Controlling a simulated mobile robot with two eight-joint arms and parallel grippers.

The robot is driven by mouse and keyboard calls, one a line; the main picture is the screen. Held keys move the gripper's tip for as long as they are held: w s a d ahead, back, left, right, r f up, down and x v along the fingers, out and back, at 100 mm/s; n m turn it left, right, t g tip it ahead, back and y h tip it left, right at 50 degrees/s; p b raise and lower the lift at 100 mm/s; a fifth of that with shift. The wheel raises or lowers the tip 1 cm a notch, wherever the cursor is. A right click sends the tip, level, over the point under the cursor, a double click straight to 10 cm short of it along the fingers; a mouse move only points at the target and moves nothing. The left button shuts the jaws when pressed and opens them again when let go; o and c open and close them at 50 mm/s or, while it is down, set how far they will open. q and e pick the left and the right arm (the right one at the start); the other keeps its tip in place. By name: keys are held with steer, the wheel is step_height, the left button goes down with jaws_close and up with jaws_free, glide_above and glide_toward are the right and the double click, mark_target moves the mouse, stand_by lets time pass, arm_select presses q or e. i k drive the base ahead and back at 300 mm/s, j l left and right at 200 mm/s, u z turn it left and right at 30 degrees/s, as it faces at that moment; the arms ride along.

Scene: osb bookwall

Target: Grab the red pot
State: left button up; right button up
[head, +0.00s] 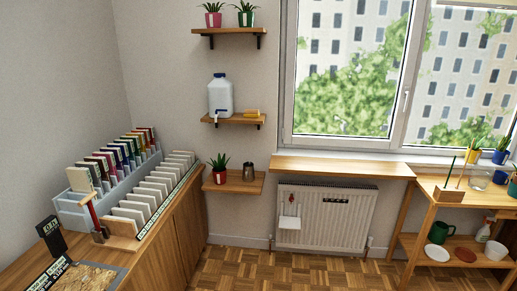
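Two red pots show in the head view, each with a spiky green plant and a pale label. One red pot (219,177) stands upright on the low wooden wall shelf (242,188), left of a grey metal cup (249,172). The other red pot (213,20) stands on the top wall shelf (228,31), left of a green pot (246,19) with a similar plant. Neither of my grippers is in view.
A wooden cabinet (181,232) with racks of sample cards runs along the left. A middle shelf holds a white jug (221,96). A radiator (325,217) sits under the window ledge (341,168). A wooden plant stand (464,209) is at right. The visible parquet floor (285,274) is clear.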

mark_target(219, 170)
steer(key=i+u, duration=0.25)
steer(key=i, duration=0.55)
steer(key=i+l+u, duration=0.1)
steer(key=i+u, duration=0.15)
steer(key=i, duration=0.55)
steer(key=i+u, duration=0.35)
steer(key=i, duration=0.15)
steer(key=i+l+u, duration=0.15)
steer(key=i+u, duration=0.2)
steer(key=i+l+u, duration=0.3)
steer(key=i, duration=0.25)
